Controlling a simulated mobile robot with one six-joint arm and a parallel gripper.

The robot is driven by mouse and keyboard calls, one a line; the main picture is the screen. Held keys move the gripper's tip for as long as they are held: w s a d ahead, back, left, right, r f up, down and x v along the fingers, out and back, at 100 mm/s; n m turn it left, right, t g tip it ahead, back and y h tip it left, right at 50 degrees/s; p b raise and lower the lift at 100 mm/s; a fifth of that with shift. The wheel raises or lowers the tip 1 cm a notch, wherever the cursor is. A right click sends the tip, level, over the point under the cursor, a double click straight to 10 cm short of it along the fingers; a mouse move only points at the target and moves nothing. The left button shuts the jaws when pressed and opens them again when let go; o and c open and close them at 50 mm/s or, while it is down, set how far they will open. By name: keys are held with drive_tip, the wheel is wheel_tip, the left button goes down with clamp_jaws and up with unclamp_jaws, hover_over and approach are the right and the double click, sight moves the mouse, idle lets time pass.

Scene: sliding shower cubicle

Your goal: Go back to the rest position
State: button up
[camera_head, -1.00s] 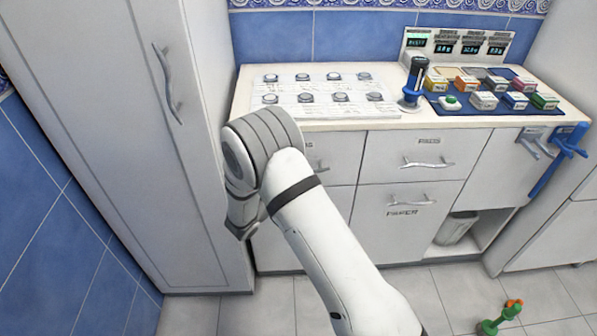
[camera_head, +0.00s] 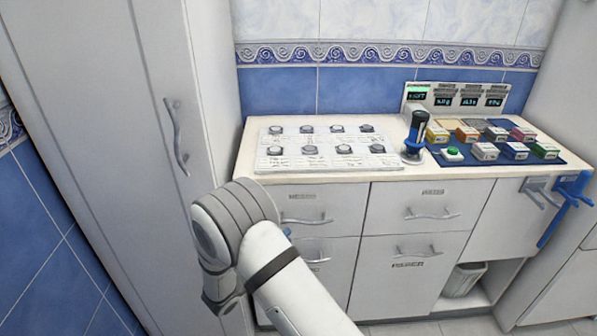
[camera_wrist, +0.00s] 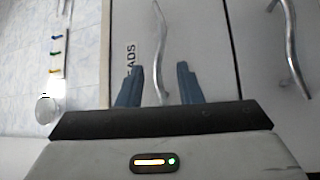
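My gripper (camera_wrist: 158,88) shows in the wrist view as two blue fingers standing apart, with nothing held between them. A silver drawer handle (camera_wrist: 159,45) on a white front with dark lettering shows beyond the fingers, and I cannot tell how far away it is. In the head view my arm comes up from the bottom, bent near the tall white cabinet (camera_head: 95,130), and mostly hides the gripper.
A counter bears a white panel of round knobs (camera_head: 325,150), a blue-and-black upright device (camera_head: 415,137) and a blue mat (camera_head: 500,155) with several small boxes. Drawers (camera_head: 415,210) with handles are below. Blue hooks (camera_head: 570,195) hang at right, and a bin (camera_head: 465,279) stands in an open niche.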

drive_tip(key=s+d+r+m+g+p, duration=0.35)
drive_tip(key=d+r+g, duration=0.4)
drive_tip(key=d, duration=0.35)
drive_tip(key=s+d+r+m+g+p, duration=0.25)
drive_tip(key=s+d+r+g, duration=0.35)
drive_tip(key=d+r, duration=0.4)
drive_tip(key=s+d+r+m+y+p, duration=0.2)
drive_tip(key=s+r+y+p, duration=0.6)
drive_tip(key=s+r+y, duration=0.4)
drive_tip(key=shift+s+d+r+m+t, duration=0.3)
drive_tip(key=shift+s+d+r+t, duration=0.25)
drive_tip(key=shift+s, duration=0.3)
drive_tip(key=shift+d, duration=0.1)
